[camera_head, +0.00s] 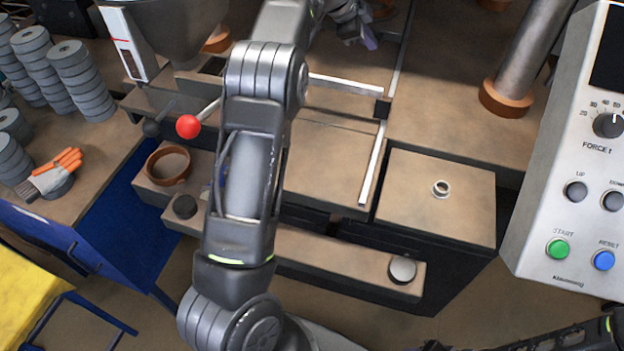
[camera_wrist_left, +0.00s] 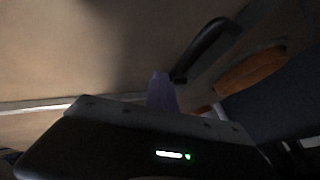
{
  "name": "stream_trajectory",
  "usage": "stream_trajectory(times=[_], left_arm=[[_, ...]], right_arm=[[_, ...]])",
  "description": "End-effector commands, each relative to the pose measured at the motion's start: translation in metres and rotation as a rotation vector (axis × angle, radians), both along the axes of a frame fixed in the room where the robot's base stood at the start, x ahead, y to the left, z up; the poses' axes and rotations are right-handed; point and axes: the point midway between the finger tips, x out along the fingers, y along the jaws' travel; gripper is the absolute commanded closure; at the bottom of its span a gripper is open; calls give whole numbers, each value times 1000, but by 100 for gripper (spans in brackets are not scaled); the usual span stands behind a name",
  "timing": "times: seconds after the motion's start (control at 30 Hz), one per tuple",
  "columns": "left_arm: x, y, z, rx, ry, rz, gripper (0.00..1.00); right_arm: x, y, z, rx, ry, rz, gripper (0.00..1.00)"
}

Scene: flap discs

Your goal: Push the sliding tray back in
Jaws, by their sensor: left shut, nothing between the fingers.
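The sliding tray appears to be the flat brown plate (camera_head: 325,160) in the middle of the machine, beside a bright metal rail (camera_head: 372,165). My left arm crosses in front and hides its left part. My left gripper (camera_head: 368,40) is beyond the plate, at the top of the head view, shut and empty with a purplish fingertip. In the left wrist view the shut fingertip (camera_wrist_left: 162,92) is over or against a brown surface (camera_wrist_left: 80,50), beside a black bar-like handle (camera_wrist_left: 210,45). I cannot tell whether it touches.
A red-knobbed lever (camera_head: 188,126) and a brown ring (camera_head: 167,165) are left of my arm. Stacked grey discs (camera_head: 80,75) and a glove (camera_head: 55,172) lie at left. A metal column (camera_head: 525,60) and control panel (camera_head: 560,190) stand at right. A small ring (camera_head: 441,188) sits on a block.

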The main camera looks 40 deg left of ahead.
Motion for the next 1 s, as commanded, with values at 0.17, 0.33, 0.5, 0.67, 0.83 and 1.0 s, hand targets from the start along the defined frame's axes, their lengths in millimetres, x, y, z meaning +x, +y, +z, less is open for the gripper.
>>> stream_trajectory(times=[0.17,0.33,0.5,0.67,0.83,1.0], left_arm=[[1,2,8,4,-18,6,100],[-13,7,24,3,-20,7,100],[-33,12,43,2,-14,4,100],[-46,16,58,1,-9,3,100],[-51,17,63,1,-4,1,100],[-51,17,62,0,-3,1,100]], right_arm=[[0,0,-2,1,0,0,64],[1,1,-8,3,-3,1,64],[2,1,-15,4,-6,2,64],[2,1,-18,6,-7,3,64],[3,1,-18,6,-8,3,64],[3,1,-17,6,-8,3,64]])
